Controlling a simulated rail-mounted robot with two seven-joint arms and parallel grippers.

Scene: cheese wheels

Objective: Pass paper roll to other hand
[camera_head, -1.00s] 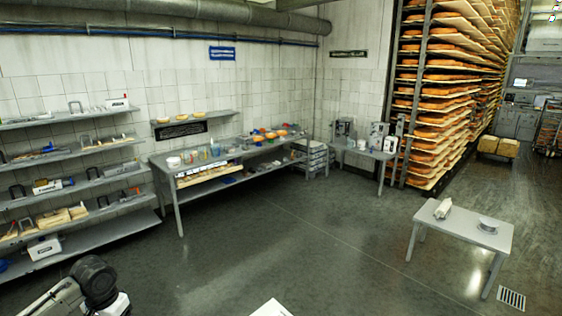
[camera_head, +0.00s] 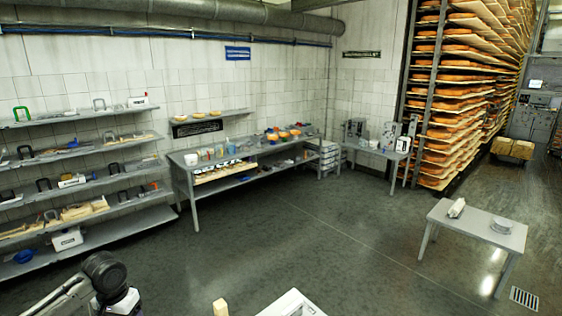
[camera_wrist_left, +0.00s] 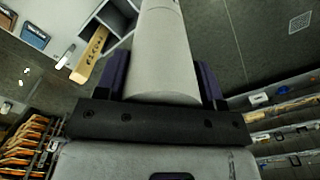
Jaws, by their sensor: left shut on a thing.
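The paper roll (camera_wrist_left: 165,40) is a pale grey-white cylinder in the left wrist view, running from the gripper towards the top edge. My left gripper (camera_wrist_left: 163,82) is shut on it, with one dark finger on each side of the roll. The far end of the roll is out of the picture. In the head view a part of my left arm shows at the bottom left, but the roll cannot be made out there. My right gripper is in neither view.
A pale block (camera_head: 220,307) and a white box-like thing (camera_head: 291,304) show at the bottom edge. Shelves (camera_head: 85,234) and a long workbench (camera_head: 228,183) line the wall. A small table (camera_head: 477,224) stands at right. The middle floor is clear.

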